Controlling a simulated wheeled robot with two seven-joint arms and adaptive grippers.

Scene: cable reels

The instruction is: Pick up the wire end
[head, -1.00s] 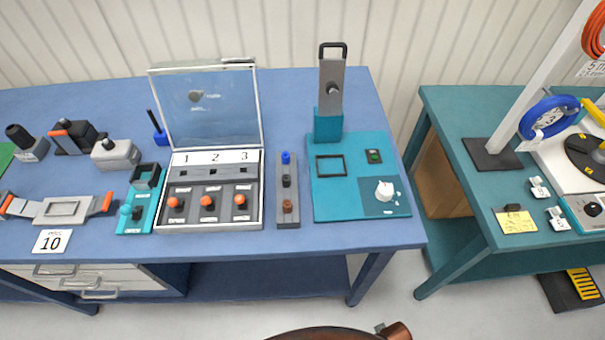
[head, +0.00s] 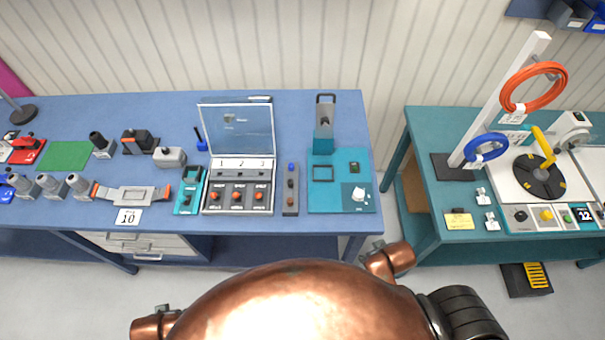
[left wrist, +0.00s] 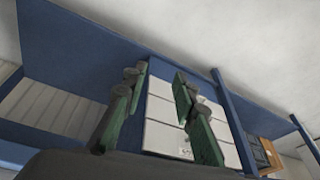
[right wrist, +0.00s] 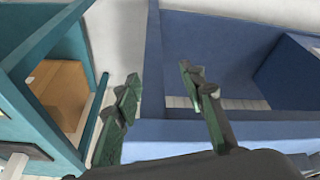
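No loose wire end can be made out. An orange cable coil (head: 534,88) hangs on a slanted white post (head: 500,98) on the teal table at the right of the head view. A blue coil (head: 486,148) hangs lower, by the post's foot. My left gripper (left wrist: 155,80) is open and empty in the left wrist view, facing white drawers under the blue table. My right gripper (right wrist: 161,80) is open and empty in the right wrist view, facing the table frames. Neither gripper shows in the head view, and neither is near the coils.
The teal table (head: 425,165) also carries a black reel disc (head: 538,178) with a yellow handle, small white clips and a control panel. The blue table (head: 285,110) holds a lidded switch box (head: 237,175) and several devices. A gap of floor separates the two tables.

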